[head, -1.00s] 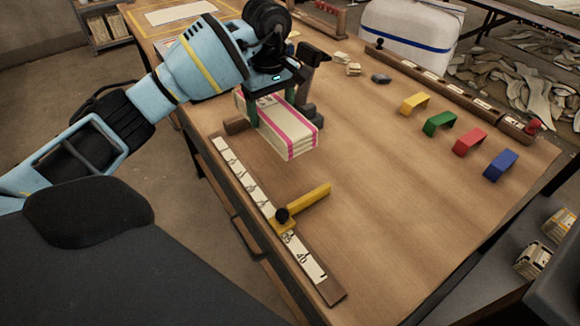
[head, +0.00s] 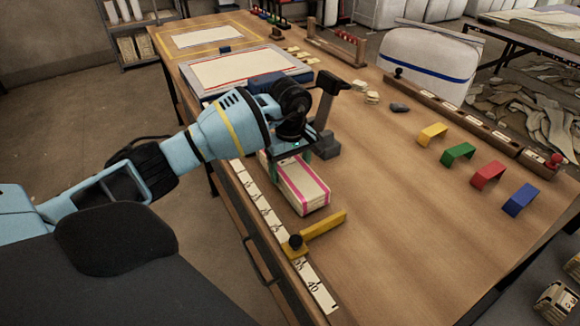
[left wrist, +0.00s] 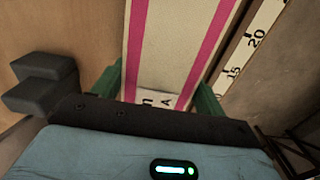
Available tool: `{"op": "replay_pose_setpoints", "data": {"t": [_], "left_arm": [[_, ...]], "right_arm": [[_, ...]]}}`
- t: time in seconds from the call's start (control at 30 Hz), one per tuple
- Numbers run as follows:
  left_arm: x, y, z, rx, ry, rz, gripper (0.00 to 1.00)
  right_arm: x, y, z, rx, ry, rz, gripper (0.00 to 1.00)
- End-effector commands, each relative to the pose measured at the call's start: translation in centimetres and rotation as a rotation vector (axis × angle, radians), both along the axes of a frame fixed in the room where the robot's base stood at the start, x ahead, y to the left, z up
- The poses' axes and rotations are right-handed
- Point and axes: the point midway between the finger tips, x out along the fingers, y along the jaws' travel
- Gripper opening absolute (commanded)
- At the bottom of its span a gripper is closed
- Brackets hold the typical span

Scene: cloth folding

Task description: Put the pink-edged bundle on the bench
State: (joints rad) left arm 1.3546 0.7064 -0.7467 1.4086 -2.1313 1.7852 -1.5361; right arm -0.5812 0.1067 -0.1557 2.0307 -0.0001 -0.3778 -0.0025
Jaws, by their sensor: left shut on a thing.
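The cream bundle with pink edge bands (head: 300,188) is at the near-left part of the wooden bench (head: 400,210). My left gripper (head: 285,157) is shut on its far end, from above. In the left wrist view, the bundle (left wrist: 178,40) runs between the two green fingers (left wrist: 162,95), with a pink band along each side and a small lettered label near the fingers. The bundle looks level, at or very close to the bench top; I cannot tell whether it touches. My right gripper is not in view.
A numbered ruler strip (head: 318,288) with a yellow stop (head: 322,225) lies along the bench's left edge, close to the bundle. A dark grey block-like tool (head: 327,146) stands just beyond. Yellow, green, red and blue (head: 519,200) brackets stand at right. The middle is clear.

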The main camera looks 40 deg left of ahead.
Motion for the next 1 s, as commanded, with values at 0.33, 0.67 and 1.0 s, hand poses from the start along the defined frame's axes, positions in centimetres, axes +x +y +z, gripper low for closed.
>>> {"op": "replay_pose_setpoints", "data": {"t": [0.33,0.67,1.0], "left_arm": [[0.0,0.0,-0.3,0.000,-0.002,0.000,0.43],[0.0,0.0,-0.4,0.001,-0.001,0.000,0.94],[0.1,0.0,0.7,0.000,-0.005,0.000,0.94]], "right_arm": [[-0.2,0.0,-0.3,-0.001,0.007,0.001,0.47],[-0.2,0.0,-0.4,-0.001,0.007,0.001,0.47],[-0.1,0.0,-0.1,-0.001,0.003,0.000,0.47]]}}
